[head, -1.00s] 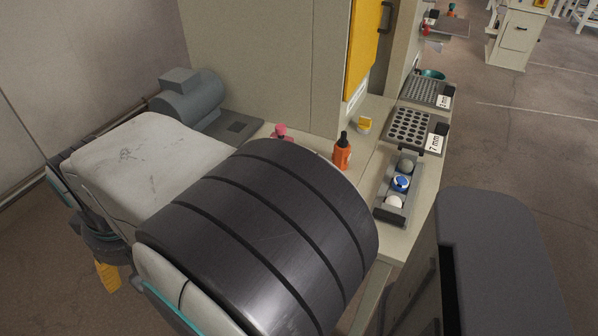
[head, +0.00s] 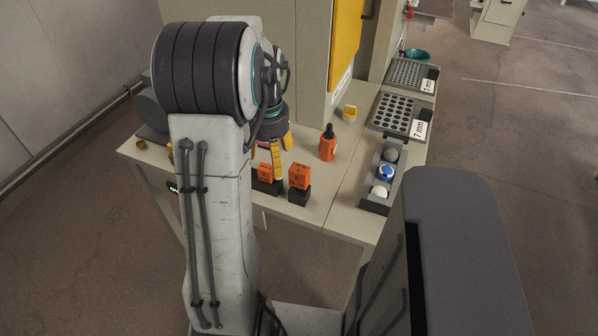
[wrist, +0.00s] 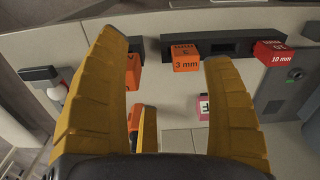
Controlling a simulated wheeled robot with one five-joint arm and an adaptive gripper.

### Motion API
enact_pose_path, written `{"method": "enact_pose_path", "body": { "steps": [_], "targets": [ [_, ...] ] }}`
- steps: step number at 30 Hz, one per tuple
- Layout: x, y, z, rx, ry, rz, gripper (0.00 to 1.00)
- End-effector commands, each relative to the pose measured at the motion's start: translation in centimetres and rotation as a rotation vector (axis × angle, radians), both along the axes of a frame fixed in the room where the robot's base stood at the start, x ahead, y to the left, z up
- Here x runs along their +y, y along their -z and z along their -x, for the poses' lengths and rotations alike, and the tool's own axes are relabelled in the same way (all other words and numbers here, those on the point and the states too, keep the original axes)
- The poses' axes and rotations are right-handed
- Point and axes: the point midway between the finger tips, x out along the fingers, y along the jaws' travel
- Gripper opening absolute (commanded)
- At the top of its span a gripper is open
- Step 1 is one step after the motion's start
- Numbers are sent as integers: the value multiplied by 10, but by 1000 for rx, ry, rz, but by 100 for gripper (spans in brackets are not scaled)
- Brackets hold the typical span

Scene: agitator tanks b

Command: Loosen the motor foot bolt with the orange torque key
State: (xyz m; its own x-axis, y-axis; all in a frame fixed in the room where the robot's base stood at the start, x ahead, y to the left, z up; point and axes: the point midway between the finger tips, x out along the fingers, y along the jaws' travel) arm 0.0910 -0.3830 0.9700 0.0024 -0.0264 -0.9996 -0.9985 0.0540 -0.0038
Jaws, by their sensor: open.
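My gripper (head: 276,158) is open and empty, its yellow fingers pointing down over the bench. In the wrist view its fingers (wrist: 164,50) are spread apart. An orange block marked 3 mm (wrist: 185,57) shows between them, standing in a dark holder. Another orange piece (wrist: 132,72) is partly hidden by the left finger. In the head view two orange blocks stand close to the gripper, a left one (head: 265,172) and a right one (head: 299,176). I cannot tell which is the torque key. The grey motor (head: 149,114) is mostly hidden behind my arm; its foot bolt cannot be made out.
A red 10 mm block (wrist: 270,53) shows in the wrist view. An orange bottle (head: 327,147) with a black cap stands right of the gripper. A tray of balls (head: 371,206) and a perforated rack marked 7 mm (head: 397,113) line the right side. The bench's front edge is near.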

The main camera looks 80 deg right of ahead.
Motion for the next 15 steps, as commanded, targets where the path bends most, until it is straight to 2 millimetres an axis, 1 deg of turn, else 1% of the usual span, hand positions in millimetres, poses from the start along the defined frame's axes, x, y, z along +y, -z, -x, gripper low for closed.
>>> {"method": "enact_pose_path", "body": {
  "steps": [1,3,6,10,15],
  "targets": [
    [-6,2,18,0,52,-9,75],
    [-12,5,36,1,101,-15,75],
    [-17,9,54,0,151,-22,75],
    [-19,15,66,0,184,-28,75],
    [-19,28,69,-1,192,-30,75]
  ]
}}
